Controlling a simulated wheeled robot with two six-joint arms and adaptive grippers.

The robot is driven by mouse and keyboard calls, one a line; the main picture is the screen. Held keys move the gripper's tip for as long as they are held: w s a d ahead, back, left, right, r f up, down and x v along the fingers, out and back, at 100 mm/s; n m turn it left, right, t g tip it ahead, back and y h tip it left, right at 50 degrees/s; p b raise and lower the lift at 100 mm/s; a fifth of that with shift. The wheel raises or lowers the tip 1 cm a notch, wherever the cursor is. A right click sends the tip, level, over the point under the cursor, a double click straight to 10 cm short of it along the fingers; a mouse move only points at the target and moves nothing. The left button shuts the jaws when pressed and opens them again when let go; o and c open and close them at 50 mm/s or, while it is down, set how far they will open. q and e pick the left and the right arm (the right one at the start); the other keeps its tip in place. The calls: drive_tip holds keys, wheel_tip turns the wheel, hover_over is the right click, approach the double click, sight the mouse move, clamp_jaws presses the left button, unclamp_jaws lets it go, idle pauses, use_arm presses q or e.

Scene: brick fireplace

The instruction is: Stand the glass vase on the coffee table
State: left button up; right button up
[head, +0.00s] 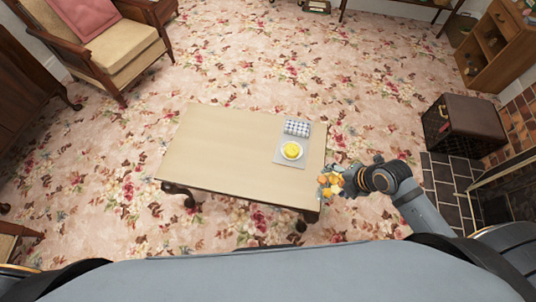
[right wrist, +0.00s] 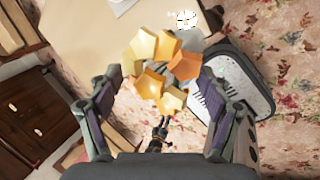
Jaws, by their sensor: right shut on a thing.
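The glass vase (head: 328,186) shows as a cluster of yellow and orange shapes at my right gripper (head: 345,180), just off the right edge of the coffee table (head: 225,145). In the right wrist view, the yellow-orange faceted shapes of the vase (right wrist: 160,73) sit between the two fingers of my right gripper (right wrist: 165,90). The gripper is shut on it. I cannot make out clear glass walls or the vase's base. My left gripper is not in view.
A grey mat (head: 281,158) with a white plate, a yellow item (head: 291,150) and a checked cloth (head: 297,128) lies at the table's right end. The left and middle tabletop are bare. An armchair (head: 120,62) stands upper left; a dark case (head: 463,128) stands right.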

drive_tip(key=w+a+f, duration=0.1)
drive_tip(key=w+a, duration=0.1)
drive_tip(key=w+a+f, duration=0.1)
drive_tip(key=w, duration=0.1)
drive_tip(key=w+a+f, duration=0.1)
drive_tip(key=w+a, duration=0.1)
drive_tip(key=shift+a+f+b, duration=0.15)
drive_tip(key=shift+a+b, duration=0.15)
drive_tip(key=shift+b, duration=0.1)
drive_tip(key=w+a+f, duration=0.1)
drive_tip(key=f, duration=0.1)
drive_tip(key=w+a+f, duration=0.1)
drive_tip(key=f, duration=0.1)
drive_tip(key=w+a+f, duration=0.1)
drive_tip(key=w+f, duration=0.1)
drive_tip(key=shift+a+b, duration=0.25)
drive_tip(key=shift+b, duration=0.05)
drive_tip(key=f, duration=0.3)
drive_tip(key=shift+w+a+f+b, duration=0.15)
drive_tip(key=shift+w+f+b, duration=0.15)
drive_tip(key=shift+f, duration=0.1)
drive_tip(key=o, duration=1.8)
drive_tip(key=shift+s, duration=0.15)
drive_tip(key=shift+r, duration=0.1)
drive_tip(key=p+v, duration=0.1)
drive_tip(key=v, duration=1.1)
drive_tip(key=shift+p, duration=0.35)
